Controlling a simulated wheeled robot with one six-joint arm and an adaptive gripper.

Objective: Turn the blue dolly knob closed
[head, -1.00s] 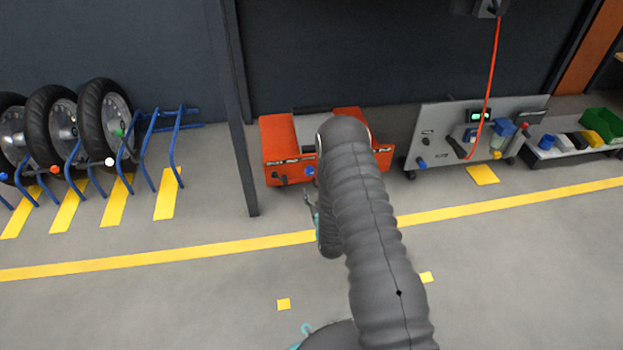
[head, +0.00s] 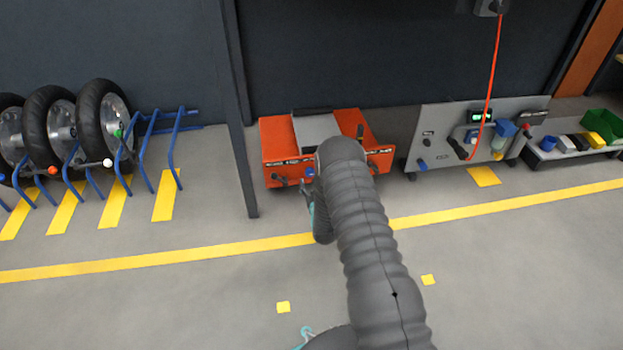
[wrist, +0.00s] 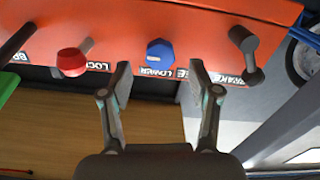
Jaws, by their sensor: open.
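The blue knob (wrist: 160,53) is on the front face of the orange dolly (wrist: 200,20), above a label reading LOWER in the wrist view. It has a pale mark on its face. In the head view the blue knob (head: 309,173) shows small on the dolly's front (head: 278,150), just beside my arm. My gripper (wrist: 160,80) is open in the wrist view, its two fingers either side of the knob's line and just short of it, not touching it. In the head view my arm covers part of the dolly and most of the gripper.
A red knob (wrist: 71,62) and a dark lever (wrist: 246,52) flank the blue knob. A grey panel cart (head: 440,150) stands right of the dolly, a dark post (head: 238,120) left. Tyres (head: 104,125) in blue racks are at far left. The floor in front is clear.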

